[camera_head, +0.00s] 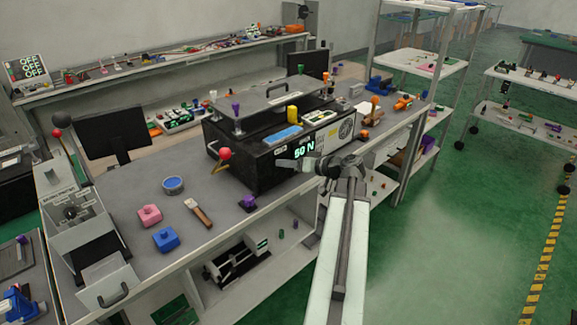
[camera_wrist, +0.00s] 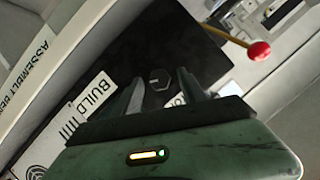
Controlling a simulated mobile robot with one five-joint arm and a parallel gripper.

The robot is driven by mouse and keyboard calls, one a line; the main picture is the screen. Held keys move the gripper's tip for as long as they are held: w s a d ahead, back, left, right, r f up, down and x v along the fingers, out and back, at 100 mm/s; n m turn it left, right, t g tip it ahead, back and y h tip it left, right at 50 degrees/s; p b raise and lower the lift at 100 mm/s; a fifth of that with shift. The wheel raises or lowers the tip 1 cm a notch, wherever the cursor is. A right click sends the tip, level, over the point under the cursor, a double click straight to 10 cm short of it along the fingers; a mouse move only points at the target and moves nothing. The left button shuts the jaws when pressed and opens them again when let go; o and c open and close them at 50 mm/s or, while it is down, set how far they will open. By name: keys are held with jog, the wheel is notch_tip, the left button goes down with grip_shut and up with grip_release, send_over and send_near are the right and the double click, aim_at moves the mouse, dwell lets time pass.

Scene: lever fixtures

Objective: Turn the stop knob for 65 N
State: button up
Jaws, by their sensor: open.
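The black box (camera_head: 255,165) stands on the bench, and its green display (camera_head: 303,147) appears to read 60 N. In the wrist view, a small dark hexagonal knob (camera_wrist: 160,77) shows on the box's black face. It lies between the fingers of my gripper (camera_wrist: 159,88) in the picture. My gripper is open, with the knob ahead of it; I cannot tell whether either finger touches it. In the head view my gripper (camera_head: 297,163) is at the box's front face, just below the display, and hides the knob.
A red-ball lever (camera_head: 225,154) sticks out from the box's left side; it also shows in the wrist view (camera_wrist: 259,50). A purple-topped part (camera_head: 248,202), a brush (camera_head: 199,212) and blue (camera_head: 166,239) and pink (camera_head: 149,215) blocks lie on the bench (camera_head: 215,240).

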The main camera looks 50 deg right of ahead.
jog(key=shift+c, duration=0.3)
grip_shut()
